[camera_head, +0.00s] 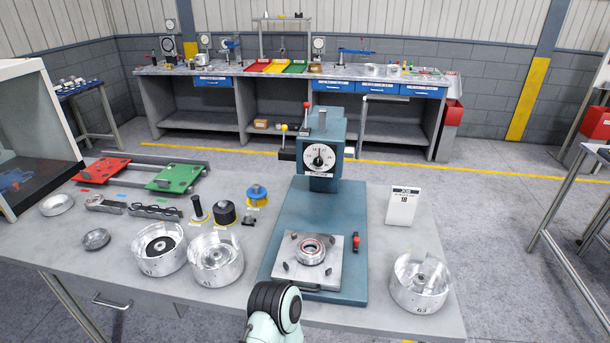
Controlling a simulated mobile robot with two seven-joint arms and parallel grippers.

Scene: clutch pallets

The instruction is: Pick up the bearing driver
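On the grey workbench (130,225), left of the press, stands a dark upright tool with a slim handle and wide foot (198,209). It looks like the bearing driver, though I cannot be sure. Beside it on the right stand a black cylinder (225,213) and a blue round piece on a yellow base (257,194). A black and mint link of one of my arms shows at the bottom centre, in front of the bench edge. Neither gripper shows in the head view.
A teal press (322,150) with a dial stands mid-bench, a bearing fixture (308,258) on its base. Metal drums (160,249) (215,259) stand in front of the tools, another (419,283) at right. Red (103,169) and green (175,177) pallets lie behind. A card stand (402,206) is right.

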